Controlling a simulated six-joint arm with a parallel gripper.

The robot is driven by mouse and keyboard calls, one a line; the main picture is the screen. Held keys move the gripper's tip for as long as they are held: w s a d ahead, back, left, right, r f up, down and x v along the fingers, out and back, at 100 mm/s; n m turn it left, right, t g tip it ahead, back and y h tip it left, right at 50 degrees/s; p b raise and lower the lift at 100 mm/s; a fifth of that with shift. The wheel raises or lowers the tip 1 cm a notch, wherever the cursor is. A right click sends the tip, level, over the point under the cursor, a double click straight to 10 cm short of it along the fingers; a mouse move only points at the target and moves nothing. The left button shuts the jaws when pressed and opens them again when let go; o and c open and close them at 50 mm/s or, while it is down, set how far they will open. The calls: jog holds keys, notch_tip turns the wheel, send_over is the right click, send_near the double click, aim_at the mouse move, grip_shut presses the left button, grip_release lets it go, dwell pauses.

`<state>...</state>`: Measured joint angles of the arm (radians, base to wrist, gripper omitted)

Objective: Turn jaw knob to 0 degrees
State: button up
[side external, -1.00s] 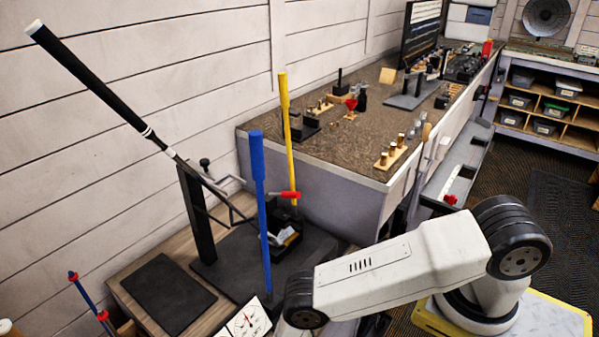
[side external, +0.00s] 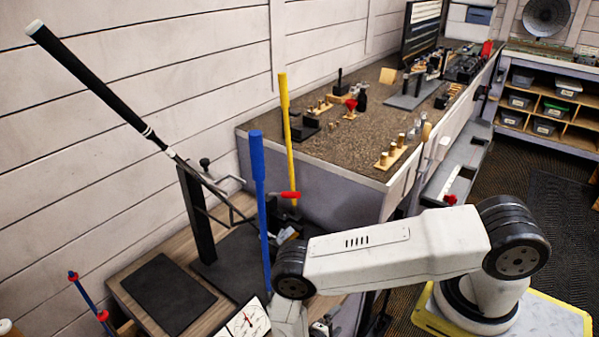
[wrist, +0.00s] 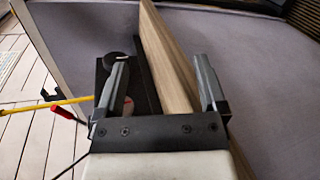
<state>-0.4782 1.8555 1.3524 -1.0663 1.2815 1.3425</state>
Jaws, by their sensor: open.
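My gripper (wrist: 161,68) shows in the wrist view with its two grey fingers wide apart and nothing held. A wooden board edge (wrist: 168,60) shows between and beyond the fingers; I cannot tell whether they touch. In the side view my gripper is out of sight below my arm's wrist joint. A golf club with a black grip (side external: 95,85) slants across a black clamp post (side external: 196,215). A small black knob (side external: 205,162) sits near the post's top; I cannot tell if it is the jaw knob. A dark round part (wrist: 117,60) is partly hidden behind the left finger.
A blue upright shaft (side external: 260,190) and a yellow one (side external: 285,120) stand close to my arm. A red handle (side external: 290,195) is by the yellow one. A black mat (side external: 168,290) lies on the wooden bench. A white dial gauge (side external: 247,322) is at the bottom edge.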

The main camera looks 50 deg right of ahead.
jog(key=s+d+f+m+g+y, duration=0.3)
jog(key=s+f+m+g+y, duration=0.4)
jog(key=s, duration=0.6)
jog(key=a+f+m+t+y, duration=0.4)
jog(key=a+f+t+y, duration=0.15)
jog(key=a+y, duration=0.35)
jog(key=w+r+m+t+y, duration=0.3)
jog(key=w+m+t+y, duration=0.2)
jog(key=w+t, duration=0.25)
jog(key=w+d+r+m+t+h, duration=0.3)
jog(key=w+d+r+t+h, duration=0.3)
jog(key=d+r+t, duration=0.3)
notch_tip(320, 180, up, 4)
jog(key=t, duration=0.3)
jog(key=shift+w+d+t, duration=0.3)
jog(key=shift+w+d, duration=0.1)
jog(key=shift+w, duration=0.15)
